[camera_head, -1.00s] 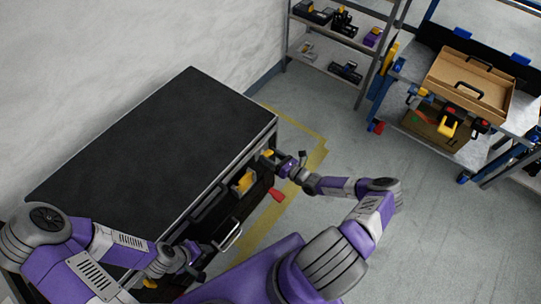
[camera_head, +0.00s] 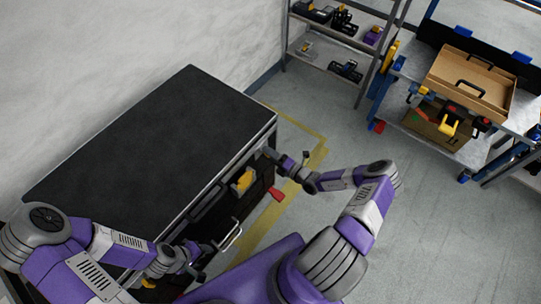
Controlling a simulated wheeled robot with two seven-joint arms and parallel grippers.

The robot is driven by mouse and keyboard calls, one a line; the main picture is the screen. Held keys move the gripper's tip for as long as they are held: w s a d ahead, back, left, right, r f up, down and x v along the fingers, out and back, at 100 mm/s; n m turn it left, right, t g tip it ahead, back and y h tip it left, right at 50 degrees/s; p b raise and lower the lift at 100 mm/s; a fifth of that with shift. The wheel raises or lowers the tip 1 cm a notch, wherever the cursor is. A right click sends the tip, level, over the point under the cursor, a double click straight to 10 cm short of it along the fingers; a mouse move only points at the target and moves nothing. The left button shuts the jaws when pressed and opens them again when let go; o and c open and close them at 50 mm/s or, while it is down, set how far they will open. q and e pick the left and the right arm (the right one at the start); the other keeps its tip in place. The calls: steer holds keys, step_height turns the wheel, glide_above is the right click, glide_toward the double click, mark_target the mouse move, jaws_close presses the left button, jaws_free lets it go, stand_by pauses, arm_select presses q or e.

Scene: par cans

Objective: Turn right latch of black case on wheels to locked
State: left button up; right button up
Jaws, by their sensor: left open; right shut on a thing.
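The black case on wheels (camera_head: 150,150) stands against the wall, with a flat dark lid and a metal edge along its front. My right gripper (camera_head: 270,156) is at the right end of the case's front, just below the lid edge. It is shut on the right latch, which is mostly hidden by the gripper. My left gripper (camera_head: 190,254) is near the left part of the case's front, close to the front face. It is open; its fingertips are small and hard to make out.
A yellow part (camera_head: 244,181), a metal handle (camera_head: 230,236) and a red part (camera_head: 277,195) show on the case's front. A metal shelf (camera_head: 340,35) stands behind. A workbench with a brown open case (camera_head: 470,85) is at the upper right.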

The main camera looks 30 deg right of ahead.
steer(key=shift+d+m, duration=0.1)
steer(key=shift+m, duration=1.1)
steer(key=shift+r, duration=0.1)
steer(key=o, duration=1)
steer(key=shift+o, duration=0.2)
steer(key=v, duration=0.7)
steer(key=shift+s, duration=0.25)
